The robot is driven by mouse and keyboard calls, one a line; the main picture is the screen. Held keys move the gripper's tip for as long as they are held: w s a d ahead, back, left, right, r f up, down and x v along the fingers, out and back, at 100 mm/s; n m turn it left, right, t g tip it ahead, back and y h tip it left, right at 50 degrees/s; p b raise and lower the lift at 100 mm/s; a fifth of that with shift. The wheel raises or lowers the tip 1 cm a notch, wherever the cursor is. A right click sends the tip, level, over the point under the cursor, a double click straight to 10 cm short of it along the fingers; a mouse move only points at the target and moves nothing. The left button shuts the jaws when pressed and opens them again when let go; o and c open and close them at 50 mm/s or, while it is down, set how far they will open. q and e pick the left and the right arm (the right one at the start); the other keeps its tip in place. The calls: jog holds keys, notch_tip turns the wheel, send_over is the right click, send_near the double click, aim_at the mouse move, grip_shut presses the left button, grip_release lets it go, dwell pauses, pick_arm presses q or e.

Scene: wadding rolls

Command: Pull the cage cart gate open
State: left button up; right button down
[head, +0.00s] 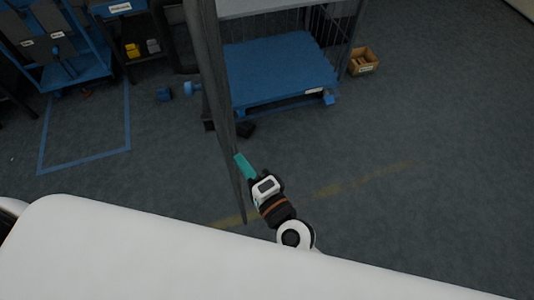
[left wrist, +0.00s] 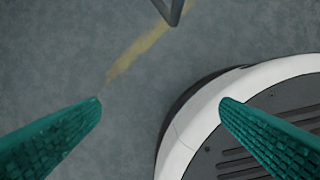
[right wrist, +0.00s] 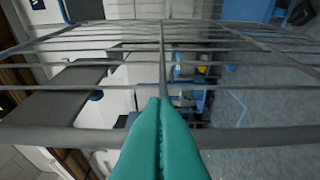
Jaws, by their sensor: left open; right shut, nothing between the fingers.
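The cage cart's gate (head: 208,75) stands swung out, almost edge-on in the head view, as a dark upright panel. The cart (head: 280,68) has a blue deck and wire sides behind it. My right gripper (head: 243,165) is shut and empty beside the gate's lower part. In the right wrist view its closed teal fingers (right wrist: 160,104) lie against or just before the gate's grey bars (right wrist: 90,88); contact is unclear.
A cardboard box (head: 363,62) stands right of the cart. Blue racks (head: 55,50) and a shelf with small yellow and grey items (head: 132,50) are at the back left. The floor at right is clear, with a worn yellow line (head: 340,188).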

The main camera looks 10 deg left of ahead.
pick_arm(q)
jog(key=shift+s+a+f+p, duration=0.15)
jog(key=shift+s+f+p, duration=0.15)
jog(key=shift+s+f, duration=0.65)
pick_arm(e)
jog(key=shift+s+a, duration=0.35)
jog(key=shift+a, duration=0.4)
jog(key=shift+s+a, duration=0.35)
jog(key=shift+a, duration=0.45)
jog(key=shift+s+a, duration=0.35)
jog(key=shift+a, duration=0.4)
pick_arm(q)
jog(key=shift+w, duration=0.1)
